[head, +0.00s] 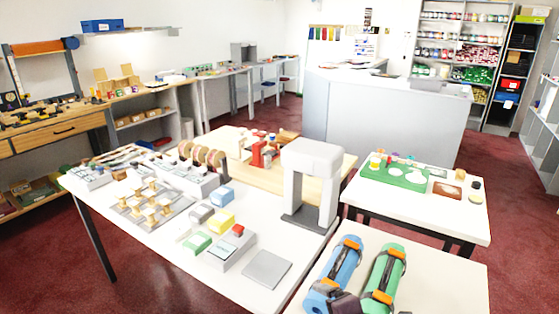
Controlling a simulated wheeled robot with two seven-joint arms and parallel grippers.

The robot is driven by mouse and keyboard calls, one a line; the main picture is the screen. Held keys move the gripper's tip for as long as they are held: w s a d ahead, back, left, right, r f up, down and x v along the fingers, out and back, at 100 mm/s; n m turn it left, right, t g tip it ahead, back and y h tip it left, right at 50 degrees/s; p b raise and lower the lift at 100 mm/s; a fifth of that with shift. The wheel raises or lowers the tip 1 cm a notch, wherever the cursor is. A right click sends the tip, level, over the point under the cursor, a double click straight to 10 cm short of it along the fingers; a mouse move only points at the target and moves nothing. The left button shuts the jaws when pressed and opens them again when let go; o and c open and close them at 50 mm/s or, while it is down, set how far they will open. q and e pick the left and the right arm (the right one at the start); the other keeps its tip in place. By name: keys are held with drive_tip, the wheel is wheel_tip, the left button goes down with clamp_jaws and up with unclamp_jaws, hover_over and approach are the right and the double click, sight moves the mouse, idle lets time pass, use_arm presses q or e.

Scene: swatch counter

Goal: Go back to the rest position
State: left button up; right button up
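Neither of my grippers shows in the head view, and I cannot see whether they hold anything. No arm of mine can be made out over the tables. The long white table (150,236) in front carries a white arch-shaped stand (313,160) on a dark base, a flat grey square plate (266,270), and small blocks, among them a yellow one (221,220) and a green one (197,243).
A blue roll (333,276) and a green roll (384,275) with orange bands lie on a near table at the lower right. A white table (462,222) with a green board (395,174) stands behind it. Red floor (190,285) is clear at the lower left.

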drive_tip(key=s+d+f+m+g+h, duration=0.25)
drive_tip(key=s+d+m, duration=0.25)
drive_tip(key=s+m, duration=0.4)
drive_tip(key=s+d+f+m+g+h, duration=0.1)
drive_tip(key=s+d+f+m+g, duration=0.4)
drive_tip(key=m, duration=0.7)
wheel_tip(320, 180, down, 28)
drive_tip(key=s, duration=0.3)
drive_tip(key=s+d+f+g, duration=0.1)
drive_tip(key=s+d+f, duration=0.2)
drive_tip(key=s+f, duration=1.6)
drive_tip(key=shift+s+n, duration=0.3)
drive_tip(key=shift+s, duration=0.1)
